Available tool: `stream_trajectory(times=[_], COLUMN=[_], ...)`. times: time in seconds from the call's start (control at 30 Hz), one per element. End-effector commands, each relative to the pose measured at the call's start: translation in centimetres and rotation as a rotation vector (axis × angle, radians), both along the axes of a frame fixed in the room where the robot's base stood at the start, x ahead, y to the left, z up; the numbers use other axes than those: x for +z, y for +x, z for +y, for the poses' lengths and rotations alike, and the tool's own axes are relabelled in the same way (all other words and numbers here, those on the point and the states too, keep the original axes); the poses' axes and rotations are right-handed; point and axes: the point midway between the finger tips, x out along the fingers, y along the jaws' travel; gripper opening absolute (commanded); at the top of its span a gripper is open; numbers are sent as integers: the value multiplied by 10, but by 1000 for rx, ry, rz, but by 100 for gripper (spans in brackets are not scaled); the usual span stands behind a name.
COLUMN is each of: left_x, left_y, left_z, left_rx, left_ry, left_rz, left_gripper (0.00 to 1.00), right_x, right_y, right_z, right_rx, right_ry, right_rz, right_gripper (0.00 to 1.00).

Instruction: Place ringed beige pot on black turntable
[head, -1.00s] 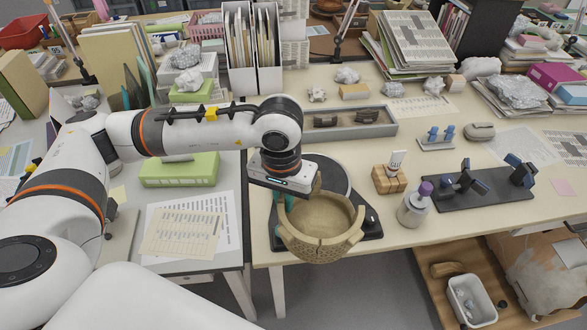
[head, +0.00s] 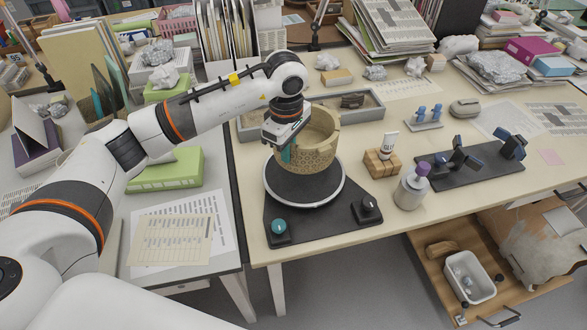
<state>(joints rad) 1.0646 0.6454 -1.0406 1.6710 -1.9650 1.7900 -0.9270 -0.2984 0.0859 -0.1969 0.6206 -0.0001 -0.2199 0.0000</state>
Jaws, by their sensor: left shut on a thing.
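The ringed beige pot (head: 318,152) is an open bowl-like vessel with a broken, uneven rim and a patterned band. It is upright over the back part of the black turntable (head: 305,188), a round dark disc with a pale edge on a dark base. I cannot tell whether the pot's bottom touches the disc. My left gripper (head: 287,152) is shut on the pot's left wall, with a teal fingertip showing outside it. The pot hides the back of the disc. My right gripper is not in view.
The turntable base has a teal knob (head: 279,227) and a black knob (head: 369,203) in front. A wooden block with a white tube (head: 389,145) and a purple-capped bottle (head: 412,187) stand close to the right. A grey tray (head: 362,107) lies behind the pot.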

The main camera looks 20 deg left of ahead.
Motion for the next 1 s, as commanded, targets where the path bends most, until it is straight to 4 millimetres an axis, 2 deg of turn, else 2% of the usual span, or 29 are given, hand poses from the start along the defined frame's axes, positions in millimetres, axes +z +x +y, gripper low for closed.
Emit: stream_trajectory(times=[0.1,0.37,0.6,1.0], left_x=[-16,-34,-63,-70], left_y=[0,1,0,1], left_z=[-1,0,-1,-1], left_rx=[-1,-2,-4,-4], left_ry=[-3,-2,-3,-3], left_rz=[-3,-6,-4,-8], left_gripper=[0,0,0,0], right_x=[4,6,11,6], right_y=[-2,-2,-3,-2], right_z=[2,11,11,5], right_rx=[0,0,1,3], right_ry=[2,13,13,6], right_rz=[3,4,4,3], right_gripper=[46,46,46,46])
